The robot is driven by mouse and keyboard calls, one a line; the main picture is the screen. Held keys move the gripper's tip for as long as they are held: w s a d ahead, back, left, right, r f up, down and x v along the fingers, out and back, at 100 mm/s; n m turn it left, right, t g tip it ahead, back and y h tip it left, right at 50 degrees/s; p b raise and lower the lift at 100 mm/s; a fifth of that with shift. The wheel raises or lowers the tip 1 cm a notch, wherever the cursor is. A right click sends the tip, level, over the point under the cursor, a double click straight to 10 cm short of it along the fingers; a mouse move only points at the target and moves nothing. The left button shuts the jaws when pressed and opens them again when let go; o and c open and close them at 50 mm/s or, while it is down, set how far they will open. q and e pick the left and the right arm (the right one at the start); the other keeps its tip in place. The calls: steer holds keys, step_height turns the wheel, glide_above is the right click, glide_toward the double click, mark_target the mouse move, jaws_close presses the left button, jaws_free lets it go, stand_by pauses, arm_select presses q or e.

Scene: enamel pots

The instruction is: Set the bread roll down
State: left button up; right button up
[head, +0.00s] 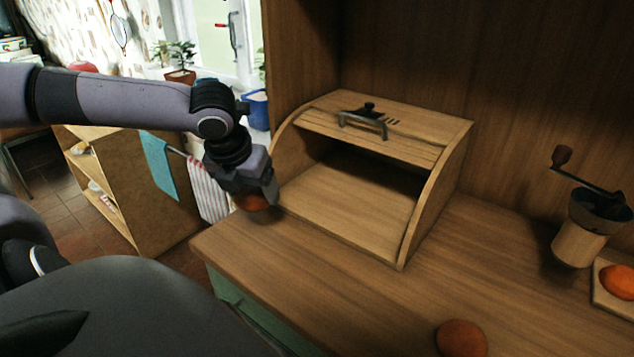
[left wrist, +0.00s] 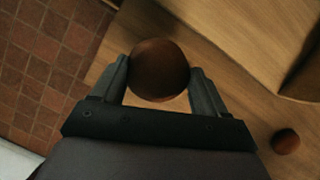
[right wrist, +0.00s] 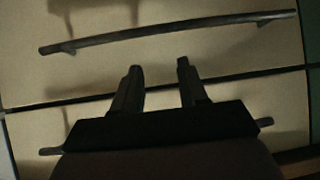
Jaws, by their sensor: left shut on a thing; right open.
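My left gripper (head: 262,190) is shut on a round brown-orange bread roll (head: 252,202), near the left front corner of the wooden counter, beside the bread box. In the left wrist view the roll (left wrist: 159,69) sits between the two fingers (left wrist: 160,88), with the counter edge and floor beneath it. I cannot tell whether the roll touches the counter. A second round roll (head: 461,338) lies on the counter at the front; it also shows in the left wrist view (left wrist: 285,141). My right gripper (right wrist: 160,88) is open and empty, facing pale drawer fronts with dark bar handles.
The wooden bread box (head: 345,200) stands open and looks empty inside, its lid rolled up. A grinder (head: 583,230) with a crank and a board (head: 612,303) holding another round orange item stand at the right. The counter (head: 480,265) between is clear.

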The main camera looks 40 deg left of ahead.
arm_select(q)
steer(key=shift+w+a, duration=0.15)
steer(key=shift+w, duration=0.9)
steer(key=shift+w+a+f, duration=0.1)
steer(key=shift+w+a, duration=0.05)
steer(key=shift+a, duration=0.15)
steer(key=shift+w+a+b, duration=0.1)
steer(key=shift+w+b, duration=0.2)
steer(key=shift+w, duration=0.3)
steer(key=w, duration=0.2)
steer(key=b, duration=0.1)
glide_above(310, 189)
steer(key=s+d, duration=0.1)
steer(key=s, duration=0.1)
steer(key=shift+w+f, duration=0.2)
steer(key=shift+f, duration=0.85)
step_height(310, 189, down, 4)
steer(key=shift+r, duration=0.1)
steer(key=shift+w+f, duration=0.2)
steer(key=shift+f, duration=0.25)
